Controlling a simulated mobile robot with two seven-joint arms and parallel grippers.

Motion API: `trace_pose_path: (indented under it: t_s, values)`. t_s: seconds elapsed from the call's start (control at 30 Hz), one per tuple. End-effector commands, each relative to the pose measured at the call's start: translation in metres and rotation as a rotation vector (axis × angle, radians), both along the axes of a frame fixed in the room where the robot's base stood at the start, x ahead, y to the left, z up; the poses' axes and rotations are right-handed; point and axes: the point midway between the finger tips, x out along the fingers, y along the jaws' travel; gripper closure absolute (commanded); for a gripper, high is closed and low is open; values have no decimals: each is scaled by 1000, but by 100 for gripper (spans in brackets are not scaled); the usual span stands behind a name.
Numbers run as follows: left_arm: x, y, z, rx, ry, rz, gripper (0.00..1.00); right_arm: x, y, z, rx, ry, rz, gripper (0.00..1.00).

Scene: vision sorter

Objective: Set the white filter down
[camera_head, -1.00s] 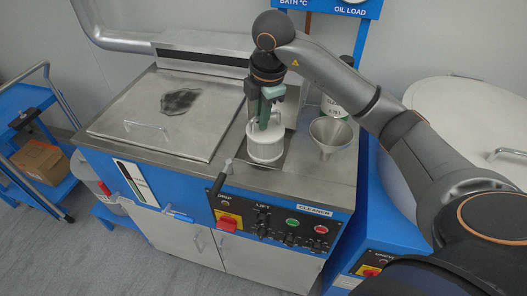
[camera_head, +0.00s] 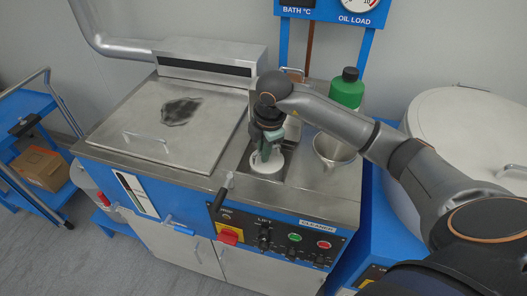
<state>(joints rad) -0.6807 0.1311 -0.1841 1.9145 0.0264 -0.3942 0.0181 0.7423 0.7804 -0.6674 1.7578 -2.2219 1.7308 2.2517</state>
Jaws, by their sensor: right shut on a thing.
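The white filter (camera_head: 266,166) is a round white piece at the dark square recess (camera_head: 287,178) in the steel top of the blue cleaner. Most of its body is hidden below the recess rim; its upper rim and top show. My right gripper (camera_head: 266,152) points down over it, shut on the filter, with its fingers at the filter's top. Whether the filter touches the bottom of the recess cannot be seen. My left gripper is not in view.
A steel funnel (camera_head: 334,148) stands right of the recess, under my right forearm. A closed lid with a handle (camera_head: 165,120) lies left. A lever (camera_head: 218,200) rises at the front edge.

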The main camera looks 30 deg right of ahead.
Motion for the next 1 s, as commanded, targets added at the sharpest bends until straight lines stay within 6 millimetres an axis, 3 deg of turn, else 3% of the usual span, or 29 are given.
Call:
trace_pose_path:
  t_s: [0.4, 0.43, 0.67, 1.0]
  values:
    - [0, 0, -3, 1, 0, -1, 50, 0, 0, -11, 0, -2, 1, 100]
    - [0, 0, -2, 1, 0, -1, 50, 0, 0, -10, 0, -2, 1, 83]
    - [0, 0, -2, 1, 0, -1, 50, 0, 0, -9, 0, -1, 1, 57]
    - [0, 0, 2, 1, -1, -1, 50, 0, 0, -4, 1, -2, 0, 56]
